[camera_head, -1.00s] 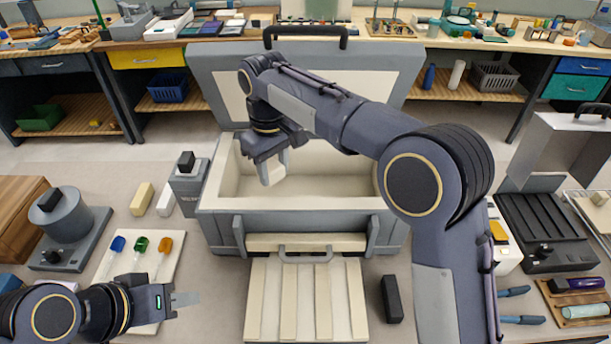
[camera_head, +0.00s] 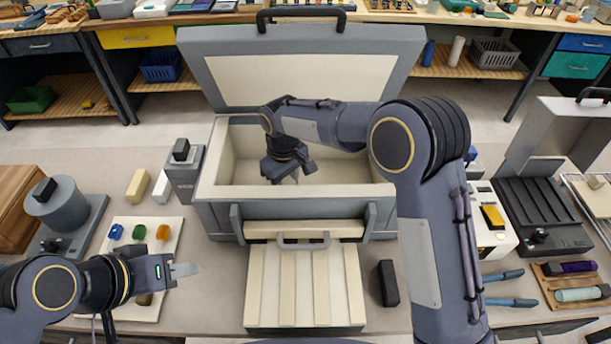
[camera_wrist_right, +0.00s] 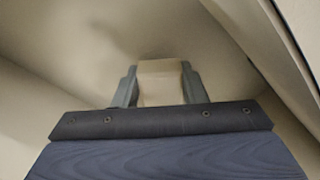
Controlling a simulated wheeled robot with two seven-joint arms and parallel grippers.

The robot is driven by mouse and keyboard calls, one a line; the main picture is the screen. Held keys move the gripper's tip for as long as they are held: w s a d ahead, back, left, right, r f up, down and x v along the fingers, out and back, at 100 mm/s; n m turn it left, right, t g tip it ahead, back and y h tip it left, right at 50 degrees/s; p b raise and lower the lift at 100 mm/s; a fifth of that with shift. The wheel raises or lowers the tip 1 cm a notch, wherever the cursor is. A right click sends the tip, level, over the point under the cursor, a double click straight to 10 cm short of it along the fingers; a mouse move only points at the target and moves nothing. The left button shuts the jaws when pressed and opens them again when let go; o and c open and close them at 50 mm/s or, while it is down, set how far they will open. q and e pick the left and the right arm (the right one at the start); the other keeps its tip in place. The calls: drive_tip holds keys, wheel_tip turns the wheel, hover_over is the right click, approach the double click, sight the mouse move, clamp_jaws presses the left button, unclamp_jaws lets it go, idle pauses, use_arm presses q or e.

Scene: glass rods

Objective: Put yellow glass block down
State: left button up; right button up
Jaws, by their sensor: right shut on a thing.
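My right gripper (camera_head: 284,178) is down inside the large open grey box (camera_head: 219,218), whose inside is cream. In the right wrist view, the right gripper (camera_wrist_right: 158,92) is shut on a pale cream block (camera_wrist_right: 160,82), which sits between its two fingers. The block's far end is close to the box's inner surface; I cannot tell if it touches. In the head view the block is hidden by the gripper. My left gripper (camera_head: 184,270) is over the front left of the table, side-on, so its finger gap is unclear.
A yellowish block (camera_head: 138,185) and a white block (camera_head: 161,187) stand left of the box. A white board (camera_head: 168,252) holds blue, green and orange pieces. The box's lid (camera_head: 305,80) is raised. A slatted panel (camera_head: 304,287) lies in front; a black block (camera_head: 388,283) is beside it.

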drive_tip(key=shift+w+d+r, duration=0.1)
drive_tip(key=shift+w+d, duration=0.1)
drive_tip(key=shift+d, duration=0.3)
drive_tip(key=shift+w+d, duration=0.15)
drive_tip(key=shift+d, duration=0.3)
drive_tip(key=d, duration=0.1)
drive_tip(key=d+p, duration=0.1)
drive_tip(key=w+d+p, duration=0.1)
drive_tip(key=shift+w+f, duration=0.1)
drive_tip(key=shift+f, duration=0.55)
drive_tip(key=shift+a, duration=0.1)
drive_tip(key=shift+f, duration=0.25)
drive_tip(key=o, duration=1)
drive_tip(key=shift+o, duration=0.2)
